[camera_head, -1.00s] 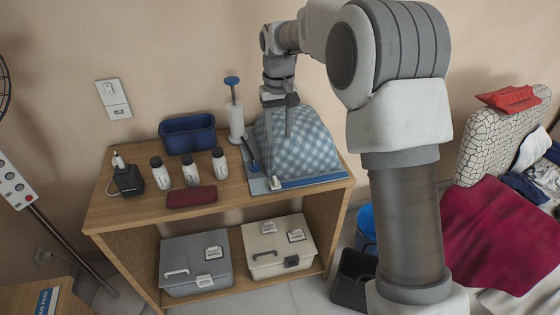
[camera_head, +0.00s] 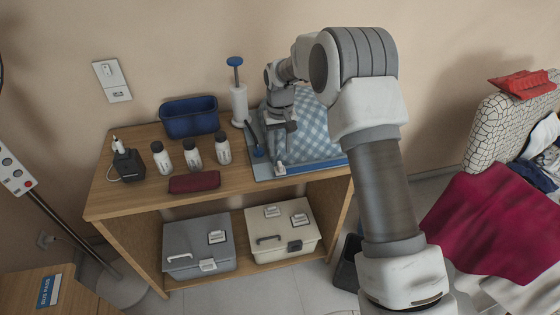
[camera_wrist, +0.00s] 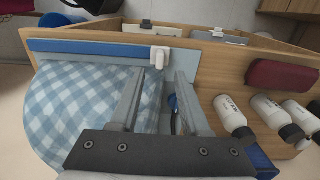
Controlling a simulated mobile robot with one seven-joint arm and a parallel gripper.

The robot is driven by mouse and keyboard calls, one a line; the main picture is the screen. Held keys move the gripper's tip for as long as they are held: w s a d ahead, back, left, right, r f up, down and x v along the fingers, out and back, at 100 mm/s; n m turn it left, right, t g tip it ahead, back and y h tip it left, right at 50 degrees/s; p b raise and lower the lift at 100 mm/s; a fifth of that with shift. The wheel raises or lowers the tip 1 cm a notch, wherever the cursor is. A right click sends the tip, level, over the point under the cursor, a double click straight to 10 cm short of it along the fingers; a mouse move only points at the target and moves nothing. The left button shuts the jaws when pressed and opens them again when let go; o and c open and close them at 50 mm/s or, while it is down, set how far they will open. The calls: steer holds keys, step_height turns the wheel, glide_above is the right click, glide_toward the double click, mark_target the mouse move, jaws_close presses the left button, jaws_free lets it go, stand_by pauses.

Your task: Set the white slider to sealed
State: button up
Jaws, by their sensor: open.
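The white slider (camera_head: 280,169) sits at the left end of the blue seal strip (camera_head: 315,165) along the front edge of a bag holding blue checked cloth (camera_head: 315,125). In the wrist view the slider (camera_wrist: 160,56) is at the strip's right end, and the strip (camera_wrist: 95,50) runs off to the left. My gripper (camera_head: 279,150) is open and points down close above the slider. In the wrist view its two fingers (camera_wrist: 160,75) reach toward the slider, one on each side of its line. I cannot tell whether they touch it.
A white pump with a blue handle (camera_head: 238,100) stands behind left of the bag. A blue bin (camera_head: 190,118), several white bottles (camera_head: 192,155), a black device (camera_head: 128,165) and a maroon pouch (camera_head: 194,182) share the wooden top. Two boxes (camera_head: 198,248) (camera_head: 283,232) sit on the shelf below.

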mark_target(280, 163)
step_height(280, 163, down, 6)
stand_by(0.4)
jaws_close()
stand_by(1.2)
